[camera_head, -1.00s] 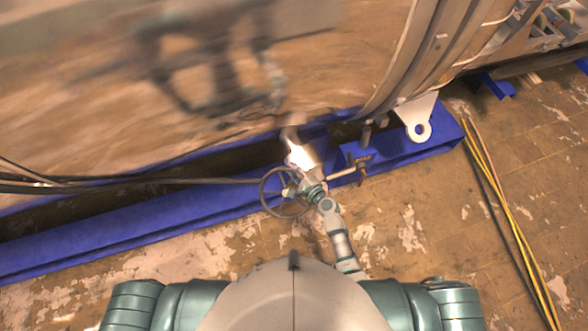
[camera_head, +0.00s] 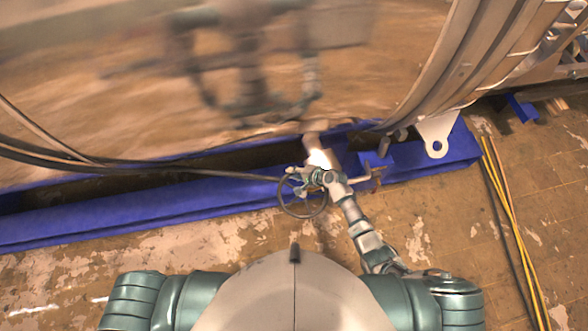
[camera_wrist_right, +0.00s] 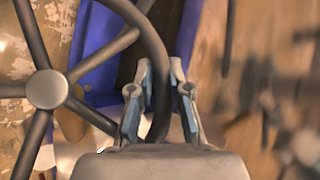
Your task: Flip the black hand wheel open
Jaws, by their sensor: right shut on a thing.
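The black hand wheel (camera_head: 304,216) shows as a dark ring in front of the blue beam in the head view, partly covered by my right arm. In the right wrist view its grey hub and spokes (camera_wrist_right: 46,89) fill the left side, and its rim runs down between my fingers. My right gripper (camera_head: 296,180) is at the upper part of the wheel. In the right wrist view the right gripper (camera_wrist_right: 160,85) has one finger on each side of the rim and is shut on it. My left gripper is not in view.
A long blue beam (camera_head: 150,206) runs behind the wheel. The large shiny chamber wall (camera_head: 120,80) rises beyond it. A cable (camera_head: 200,172) runs along the beam from the left. Yellow cables (camera_head: 505,215) lie on the floor at right. The floor at lower left is clear.

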